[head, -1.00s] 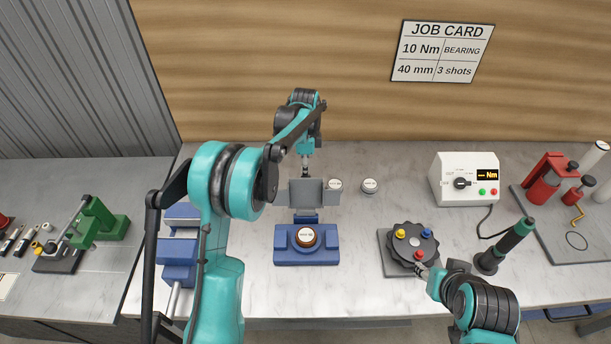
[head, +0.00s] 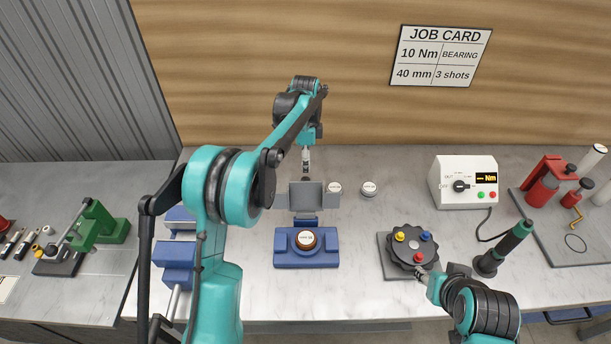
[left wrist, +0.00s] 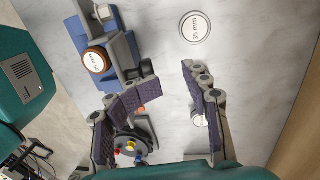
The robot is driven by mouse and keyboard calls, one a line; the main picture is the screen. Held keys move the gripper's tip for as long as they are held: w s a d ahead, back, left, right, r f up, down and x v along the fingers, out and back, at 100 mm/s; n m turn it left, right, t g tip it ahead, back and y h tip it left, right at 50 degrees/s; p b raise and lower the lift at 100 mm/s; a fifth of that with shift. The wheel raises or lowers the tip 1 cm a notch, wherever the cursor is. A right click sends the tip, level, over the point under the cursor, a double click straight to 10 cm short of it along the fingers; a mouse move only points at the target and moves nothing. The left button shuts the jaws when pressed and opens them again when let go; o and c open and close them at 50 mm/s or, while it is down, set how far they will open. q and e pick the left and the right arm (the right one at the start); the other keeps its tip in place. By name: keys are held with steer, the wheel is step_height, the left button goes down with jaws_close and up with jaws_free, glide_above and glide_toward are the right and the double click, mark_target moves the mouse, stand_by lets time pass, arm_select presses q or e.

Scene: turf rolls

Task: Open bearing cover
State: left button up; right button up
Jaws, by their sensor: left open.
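The bearing fixture is a blue base (head: 306,262) holding a round labelled disc in a copper-coloured ring (head: 305,239). A grey plate (head: 306,195), which looks like the cover, stands upright at its back. In the left wrist view the disc (left wrist: 96,62) and the blue base (left wrist: 88,38) lie left of the fingers. My left gripper (left wrist: 168,72) is open with nothing between its fingers. In the head view it is behind the grey plate, its fingers mostly hidden. My right gripper (head: 421,274) is at the front edge of the dark round plate; its fingers are too small to read.
Two round labelled discs (head: 334,188) (head: 369,188) lie right of the grey plate. A dark round plate with coloured knobs (head: 410,247), a white meter box (head: 464,182) and a green-handled tool (head: 510,243) stand further right. A blue block (head: 178,255) is at left.

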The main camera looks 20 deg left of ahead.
arm_select(q)
step_height(320, 180, up, 8)
steer(key=w, duration=0.1)
steer(key=shift+a+f, duration=0.2)
steer(key=shift+s, duration=0.1)
steer(key=s+n+t+b, duration=0.4)
steer(key=s+n+b, duration=0.3)
steer(key=s, duration=0.8)
steer(key=s+d+f+n+t+b, duration=0.1)
steer(key=s+f+n+t+b, duration=0.2)
steer(key=s+f+n, duration=0.4)
steer(key=s+f+t, duration=0.1)
steer(key=s+f, duration=0.5)
steer(key=s, duration=0.1)
steer(key=shift+s+f+n+t, duration=0.15)
steer(key=shift+f+n+t, duration=0.05)
steer(key=shift+n+t, duration=0.2)
